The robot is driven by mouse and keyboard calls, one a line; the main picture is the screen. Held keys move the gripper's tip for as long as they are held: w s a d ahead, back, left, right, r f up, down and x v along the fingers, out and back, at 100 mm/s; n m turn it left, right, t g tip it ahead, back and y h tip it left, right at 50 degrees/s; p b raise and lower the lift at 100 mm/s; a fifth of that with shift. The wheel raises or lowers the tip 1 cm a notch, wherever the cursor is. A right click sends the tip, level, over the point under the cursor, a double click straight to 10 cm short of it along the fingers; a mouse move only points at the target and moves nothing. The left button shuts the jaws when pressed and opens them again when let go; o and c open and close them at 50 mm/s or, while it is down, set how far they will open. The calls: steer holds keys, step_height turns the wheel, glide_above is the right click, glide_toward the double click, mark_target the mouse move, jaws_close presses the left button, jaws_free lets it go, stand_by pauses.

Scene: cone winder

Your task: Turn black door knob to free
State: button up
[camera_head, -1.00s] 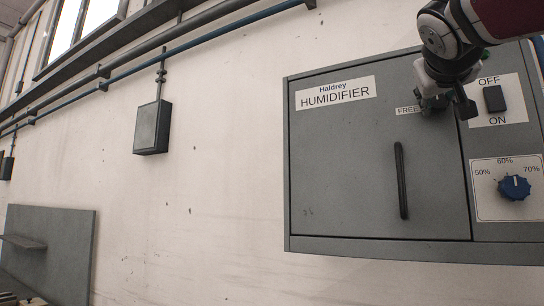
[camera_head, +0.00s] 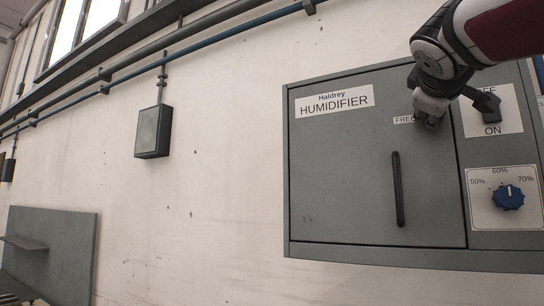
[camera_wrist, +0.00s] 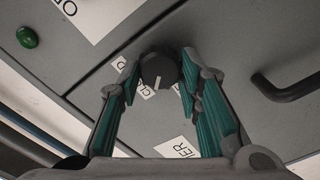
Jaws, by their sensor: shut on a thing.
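The black door knob (camera_wrist: 159,70) is round and has a white pointer line facing the lower edge of the wrist view. My gripper (camera_wrist: 158,82) has its two green-padded fingers on either side of the knob, shut on it. In the head view my gripper (camera_head: 430,118) is at the upper right of the grey humidifier door (camera_head: 340,165) and hides the knob. A white label with the letters "FREE" (camera_head: 403,120) shows partly beside the gripper. Small white labels (camera_wrist: 147,90) lie around the knob in the wrist view, partly covered by the fingers.
A black bar handle (camera_head: 398,190) stands out from the door below the gripper. At the right are an OFF/ON label (camera_head: 493,130), partly hidden by my arm, and a blue dial (camera_head: 508,197). A green button (camera_wrist: 27,37) shows in the wrist view.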

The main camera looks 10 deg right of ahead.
steer(key=shift+f+n+p, duration=0.15)
steer(key=shift+n+p, duration=1.75)
steer(key=shift+n, duration=3)
steer(key=o, duration=1.1)
steer(key=shift+o, duration=0.2)
steer(key=v, duration=1.2)
